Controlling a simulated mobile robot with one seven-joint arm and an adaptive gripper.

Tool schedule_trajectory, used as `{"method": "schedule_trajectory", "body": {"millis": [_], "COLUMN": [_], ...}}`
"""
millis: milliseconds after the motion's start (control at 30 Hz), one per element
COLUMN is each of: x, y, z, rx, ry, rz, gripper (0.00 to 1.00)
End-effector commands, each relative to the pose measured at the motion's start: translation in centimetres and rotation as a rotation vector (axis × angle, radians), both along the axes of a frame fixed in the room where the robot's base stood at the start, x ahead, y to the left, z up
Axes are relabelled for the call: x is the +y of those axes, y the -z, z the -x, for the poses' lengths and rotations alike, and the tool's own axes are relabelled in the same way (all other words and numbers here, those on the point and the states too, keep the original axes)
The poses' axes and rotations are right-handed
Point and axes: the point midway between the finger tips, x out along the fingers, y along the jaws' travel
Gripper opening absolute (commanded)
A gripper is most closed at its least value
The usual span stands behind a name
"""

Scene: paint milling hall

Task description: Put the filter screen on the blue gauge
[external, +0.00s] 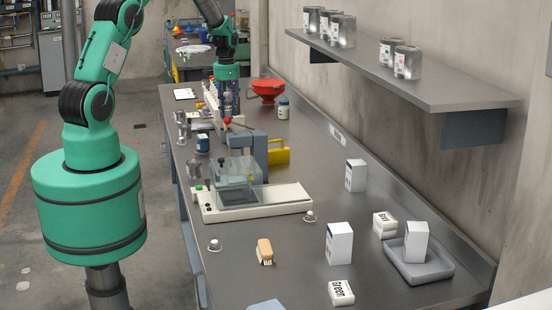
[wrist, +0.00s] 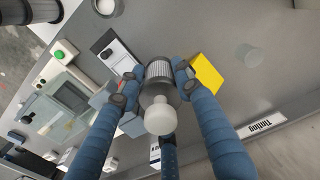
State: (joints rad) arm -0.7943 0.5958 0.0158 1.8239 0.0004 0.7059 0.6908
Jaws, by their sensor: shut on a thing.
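My gripper (wrist: 157,84) has blue fingers. They are closed around a grey ribbed cylinder with a dark rim and a pale round knob, which looks like the filter screen (wrist: 158,70). In the external view my gripper (external: 229,100) hangs above the bench, near the upright grey-blue stand; the held part is too small to make out there. A small jar with a blue body (external: 203,143) stands left of the stand. I cannot tell whether it is the blue gauge, and no blue gauge is clear in either view.
A bench machine with a clear cover (external: 240,172) and green button stands in front of the stand. A yellow block (external: 279,156) is right of the stand; it also shows in the wrist view (wrist: 208,73). A red funnel (external: 268,90) stands behind. White boxes (external: 339,243) stand at the front right.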

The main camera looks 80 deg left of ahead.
Motion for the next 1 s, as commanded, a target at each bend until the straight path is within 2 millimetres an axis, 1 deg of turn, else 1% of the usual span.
{"method": "schedule_trajectory", "body": {"millis": [33,300,400,500,600,700,1000], "x": [0.7,3.5,4.1,4.4,4.5,4.6,4.6], "y": [0.6,4.5,5.7,6.6,7.2,7.5,7.7], "z": [1.7,10.0,12.6,14.6,15.9,16.6,16.8], "rx": [0.002,0.001,0.0,0.001,0.001,0.0,0.0], "ry": [0.0,0.05,0.069,0.084,0.095,0.101,0.104], "rz": [0.002,0.001,0.0,0.001,0.001,0.0,-0.001], "gripper": [0.01,0.01,0.01,0.01,0.01,0.01,0.01]}}
